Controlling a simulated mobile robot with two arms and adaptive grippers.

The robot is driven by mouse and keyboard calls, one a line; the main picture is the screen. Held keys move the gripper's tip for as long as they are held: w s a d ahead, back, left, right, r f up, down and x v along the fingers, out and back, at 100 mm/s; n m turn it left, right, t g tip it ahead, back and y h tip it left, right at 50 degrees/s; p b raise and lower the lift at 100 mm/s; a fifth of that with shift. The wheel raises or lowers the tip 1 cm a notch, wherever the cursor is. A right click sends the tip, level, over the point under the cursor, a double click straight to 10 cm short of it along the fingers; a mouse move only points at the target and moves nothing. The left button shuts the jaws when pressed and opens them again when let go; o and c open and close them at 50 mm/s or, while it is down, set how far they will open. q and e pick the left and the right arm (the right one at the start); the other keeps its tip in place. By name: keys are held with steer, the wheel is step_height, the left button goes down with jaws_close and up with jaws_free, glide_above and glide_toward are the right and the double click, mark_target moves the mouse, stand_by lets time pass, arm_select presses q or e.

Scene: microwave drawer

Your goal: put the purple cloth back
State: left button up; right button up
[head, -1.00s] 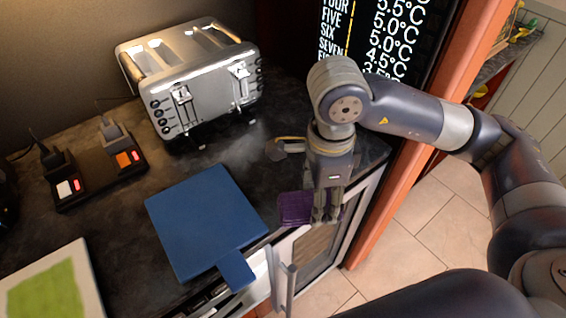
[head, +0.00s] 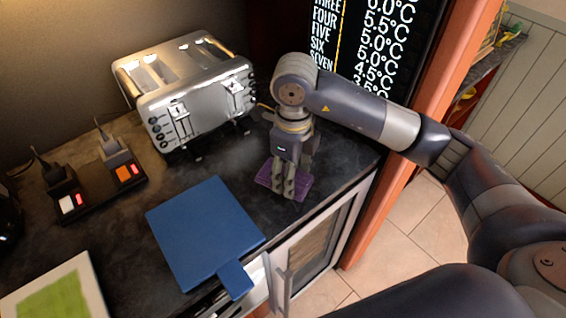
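The purple cloth (head: 266,177) is at my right gripper (head: 284,191), over the dark countertop between the blue board and the cabinet's right edge. The gripper points down, with its fingers close together on the cloth, and hides its middle; the cloth shows on both sides of the fingers. The cloth looks flat, on or just above the counter; I cannot tell whether it touches. My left gripper is out of view.
A blue board (head: 205,230) with a handle lies left of the cloth. A metal toaster (head: 190,95) stands behind. A power strip (head: 100,185) with plugs is at left. The cabinet door (head: 310,250) is below the counter's front edge. A dark display panel (head: 375,45) stands behind my arm.

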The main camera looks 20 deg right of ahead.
mark_target(283, 169)
steer(key=w, duration=0.2)
steer(key=w+p, duration=0.1)
steer(key=w, duration=0.1)
steer(key=shift+w+a+f, duration=0.1)
steer(key=shift+w+f, duration=0.1)
steer(key=shift+w, duration=0.15)
steer(key=shift+f+p, duration=0.95)
steer(key=shift+f, duration=0.65)
steer(key=shift+f+b, duration=0.3)
steer(key=shift+f, duration=0.05)
steer(key=o, duration=1.2)
